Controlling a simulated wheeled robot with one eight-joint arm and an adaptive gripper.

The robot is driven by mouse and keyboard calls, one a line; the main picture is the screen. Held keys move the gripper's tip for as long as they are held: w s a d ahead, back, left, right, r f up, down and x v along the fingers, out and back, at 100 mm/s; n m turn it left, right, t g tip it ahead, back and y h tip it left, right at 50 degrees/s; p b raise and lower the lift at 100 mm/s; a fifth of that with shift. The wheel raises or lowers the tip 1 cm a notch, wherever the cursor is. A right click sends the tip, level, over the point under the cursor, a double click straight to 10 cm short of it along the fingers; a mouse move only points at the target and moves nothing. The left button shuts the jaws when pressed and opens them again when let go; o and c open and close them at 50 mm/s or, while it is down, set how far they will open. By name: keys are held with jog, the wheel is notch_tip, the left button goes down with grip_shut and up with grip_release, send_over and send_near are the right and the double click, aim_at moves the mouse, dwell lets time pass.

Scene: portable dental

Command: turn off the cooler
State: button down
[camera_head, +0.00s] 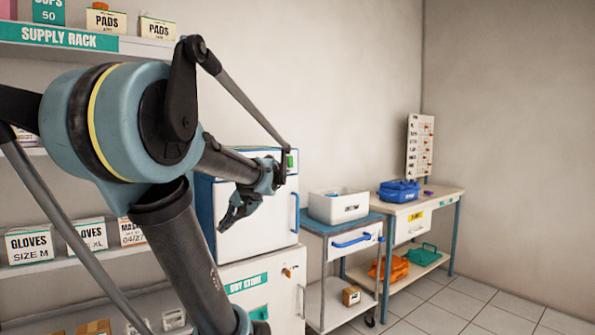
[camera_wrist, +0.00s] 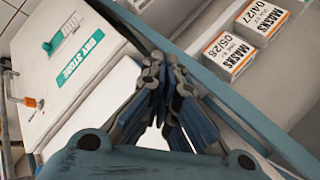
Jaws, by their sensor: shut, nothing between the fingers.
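The cooler looks to be the white, blue-sided unit (camera_head: 262,222) with a blue vertical handle at its right, standing on the Dry Store cabinet in the head view. A small green panel (camera_head: 291,161) shows at its upper right, partly behind my arm; I cannot make out a switch. My gripper (camera_head: 226,222) is shut and empty, in front of the cooler's left part and pointing down. In the wrist view my gripper (camera_wrist: 166,72) has its fingertips together, with the Dry Store cabinet beyond and no cooler control visible.
The Dry Store cabinet (camera_wrist: 72,88) has an orange-tipped latch (camera_wrist: 28,101). Mask boxes (camera_wrist: 230,53) sit on the supply rack (camera_head: 85,40) at left. A cart with a white bin (camera_head: 338,206) and a workbench (camera_head: 445,200) stand right. The floor at right is clear.

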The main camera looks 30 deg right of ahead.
aim_at(290, 162)
jog(key=d+r+m+t+h, duration=0.1)
jog(key=d+r, duration=0.5)
jog(key=d, duration=0.6)
jog(key=s+d+r+m+t+h, duration=0.1)
jog(key=d+r+m+t, duration=0.3)
jog(key=d, duration=0.8)
jog(key=d+r+m+t+h, duration=0.1)
jog(key=d+r+m+t, duration=0.2)
jog(key=d+r, duration=0.5)
jog(key=d, duration=0.4)
jog(key=shift+s+d+t+h, duration=0.25)
jog(key=shift+d+t+h, duration=0.05)
jog(key=shift+w, duration=0.1)
jog(key=x, duration=1.4)
jog(key=shift+a, duration=0.15)
